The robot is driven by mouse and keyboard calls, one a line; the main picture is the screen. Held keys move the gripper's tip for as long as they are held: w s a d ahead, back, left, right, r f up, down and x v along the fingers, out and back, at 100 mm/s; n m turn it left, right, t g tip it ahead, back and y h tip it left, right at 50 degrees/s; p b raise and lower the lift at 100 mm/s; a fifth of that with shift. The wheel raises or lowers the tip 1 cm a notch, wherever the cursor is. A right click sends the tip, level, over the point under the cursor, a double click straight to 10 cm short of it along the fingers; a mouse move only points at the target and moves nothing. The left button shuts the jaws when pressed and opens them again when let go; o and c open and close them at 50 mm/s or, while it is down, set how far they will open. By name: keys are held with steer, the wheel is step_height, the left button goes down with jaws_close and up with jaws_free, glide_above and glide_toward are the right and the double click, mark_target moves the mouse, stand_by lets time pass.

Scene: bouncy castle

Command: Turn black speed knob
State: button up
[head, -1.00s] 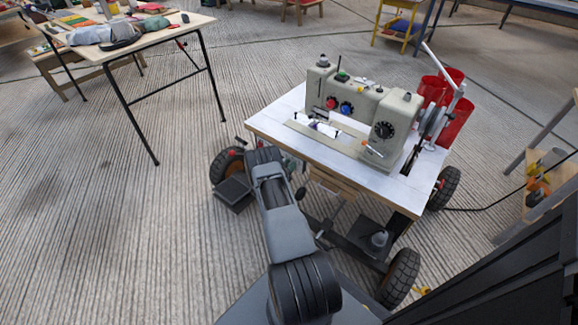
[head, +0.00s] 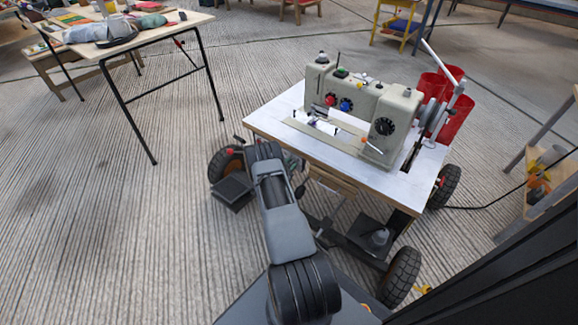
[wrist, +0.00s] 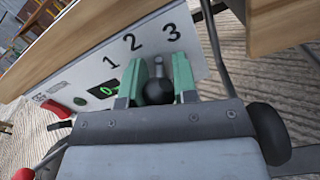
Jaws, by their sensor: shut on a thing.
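The black speed knob (wrist: 158,91) sits on a pale panel (wrist: 92,72) marked 1, 2 and 3, below the numbers in the wrist view. My gripper (wrist: 160,74) has its two green fingers on either side of the knob, shut on it. The knob's rounded black end shows between the fingers; part of it is hidden by them. In the head view my arm reaches to the near left side of the sewing table (head: 330,172), and the gripper and knob are hidden there.
The panel also has a small green-lit display (wrist: 103,91) and a red switch (wrist: 58,108). A cream sewing machine (head: 355,105) with a black dial stands on the wheeled table. Red bins (head: 453,112) stand behind it. Open floor (head: 100,220) lies to the left.

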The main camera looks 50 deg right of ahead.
steer(key=shift+s+f+m+b, duration=0.15)
steer(key=shift+m+b, duration=0.15)
steer(key=shift+m, duration=0.6)
steer(key=o, duration=0.9)
steer(key=a+p, duration=0.1)
steer(key=a, duration=0.3)
steer(key=s+a+p, duration=0.1)
steer(key=a, duration=0.4)
steer(key=a+p, duration=0.1)
steer(key=a, duration=0.3)
steer(key=shift+s+a+p, duration=0.15)
steer(key=shift+a+p, duration=0.2)
